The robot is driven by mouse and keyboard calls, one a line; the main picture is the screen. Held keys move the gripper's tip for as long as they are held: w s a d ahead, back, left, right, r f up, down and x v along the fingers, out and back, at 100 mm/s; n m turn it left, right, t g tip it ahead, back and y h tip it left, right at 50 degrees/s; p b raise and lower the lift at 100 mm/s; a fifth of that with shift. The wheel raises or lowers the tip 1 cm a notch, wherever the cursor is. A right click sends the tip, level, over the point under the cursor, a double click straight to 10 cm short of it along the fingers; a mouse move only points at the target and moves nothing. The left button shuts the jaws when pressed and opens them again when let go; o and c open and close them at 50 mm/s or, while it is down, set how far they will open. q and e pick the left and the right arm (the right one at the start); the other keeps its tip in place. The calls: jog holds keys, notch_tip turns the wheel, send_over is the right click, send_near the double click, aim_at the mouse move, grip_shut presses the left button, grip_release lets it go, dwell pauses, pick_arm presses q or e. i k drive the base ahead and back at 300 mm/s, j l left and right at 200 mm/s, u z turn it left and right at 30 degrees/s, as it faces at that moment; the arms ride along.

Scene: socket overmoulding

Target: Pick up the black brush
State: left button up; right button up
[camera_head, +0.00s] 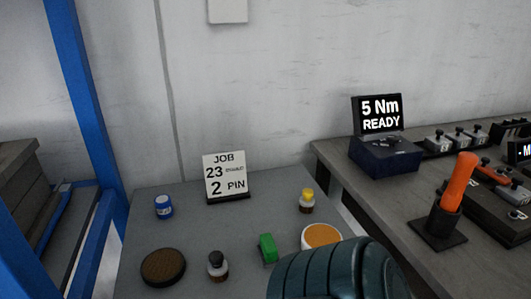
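I cannot make out a thing that is clearly a black brush. A round brown disc with a dark rim (163,266) lies at the front left of the grey table (140,225). A small bottle with a black cap (217,266) stands to its right. Neither of my grippers is in view. A dark, ribbed rounded shape, which looks like part of my own arm, covers the bottom middle and hides the table behind it.
On the table are a blue jar (164,207), a green block (268,248), an orange-filled white dish (322,237), a yellow-capped bottle (306,201) and a job sign (226,176). The right bench (345,165) holds an orange-handled tool (459,182) and a display (380,114).

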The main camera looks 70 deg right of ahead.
aim_at(217, 267)
jog(key=z, duration=1.75)
jog(key=k+l, duration=0.2)
jog(key=k+u, duration=0.05)
